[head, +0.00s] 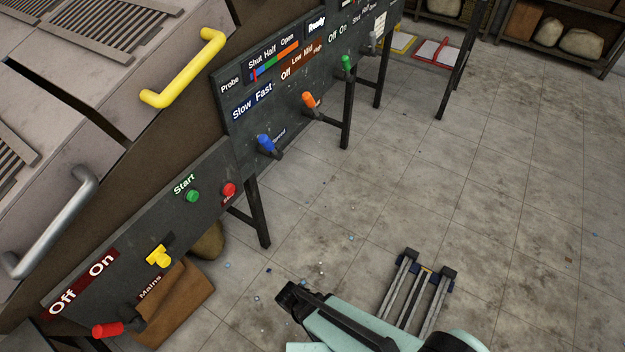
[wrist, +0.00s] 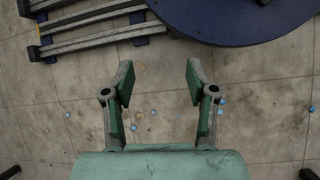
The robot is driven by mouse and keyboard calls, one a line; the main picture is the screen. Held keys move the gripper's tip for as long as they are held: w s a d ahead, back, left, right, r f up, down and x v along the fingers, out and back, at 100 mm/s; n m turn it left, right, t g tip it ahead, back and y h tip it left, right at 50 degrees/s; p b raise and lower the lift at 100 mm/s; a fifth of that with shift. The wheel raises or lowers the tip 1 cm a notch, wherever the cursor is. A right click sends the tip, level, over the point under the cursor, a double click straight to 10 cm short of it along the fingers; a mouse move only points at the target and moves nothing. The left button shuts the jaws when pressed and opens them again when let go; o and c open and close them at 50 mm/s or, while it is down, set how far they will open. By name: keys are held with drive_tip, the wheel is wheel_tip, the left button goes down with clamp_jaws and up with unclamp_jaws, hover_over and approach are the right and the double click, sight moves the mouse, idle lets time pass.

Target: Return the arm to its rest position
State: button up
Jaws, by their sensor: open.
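My gripper (wrist: 159,82) is open in the wrist view, its two green-padded fingers apart. Nothing is between them but tiled floor below. In the head view my pale green arm (head: 345,325) is low at the bottom centre, over the floor and to the right of the control panel. The fingers are hard to make out there.
A dark control panel (head: 120,238) slants across the left, with a red lever (head: 107,330), a blue lever (head: 265,143) and an orange lever (head: 309,100) sticking out. Yellow handle (head: 185,70) and metal handle (head: 55,225) project above. Open floor (head: 480,190) lies right.

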drive_tip(key=s+d+r+m+g+y, duration=0.1)
drive_tip(key=s+d+m+g+y, duration=0.1)
drive_tip(key=d+m, duration=0.3)
drive_tip(key=s+d+r+m+g+y+p, duration=0.1)
drive_tip(key=s+d+m+g+y, duration=0.1)
drive_tip(key=d+m, duration=0.3)
drive_tip(key=d+y, duration=0.1)
drive_tip(key=d, duration=0.1)
drive_tip(key=shift+s+d+r+y, duration=0.2)
drive_tip(key=shift+s+d+y, duration=0.15)
drive_tip(key=shift+d+y, duration=0.05)
drive_tip(key=shift+c, duration=0.3)
idle(1.6)
